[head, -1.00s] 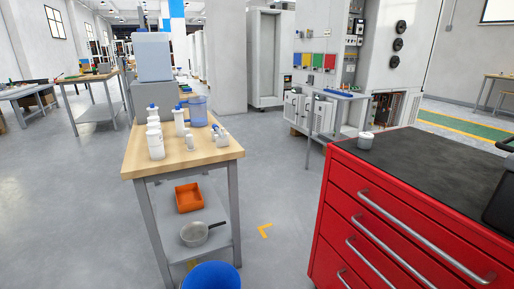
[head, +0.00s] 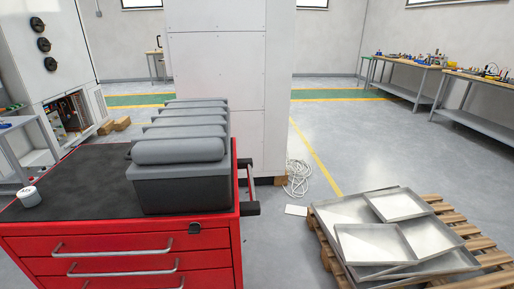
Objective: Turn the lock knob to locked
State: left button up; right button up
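No gripper of mine is in the head view. Several things could be a knob, and I cannot tell which one is the lock knob. Three round black knobs (head: 43,45) sit one above another on the light grey cabinet (head: 70,40) at the far left. A small dark fitting (head: 195,228) is on the front top edge of the red drawer cabinet (head: 30,244), near its right corner. Its shape and setting are too small to read.
On the red cabinet's black top stand a dark grey ribbed case (head: 180,190) and a white jar (head: 29,197). At right, metal trays (head: 370,243) lie on a wooden pallet (head: 478,242). A coiled cable (head: 297,178) lies on the floor. Open floor (head: 370,150) extends behind the pallet.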

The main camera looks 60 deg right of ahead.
aim_at(194, 227)
jog(key=k+l+z, duration=0.1)
jog(key=l+z, duration=0.3)
jog(key=k+l+z, duration=0.1)
jog(key=z, duration=0.3)
jog(key=l+z, duration=0.45)
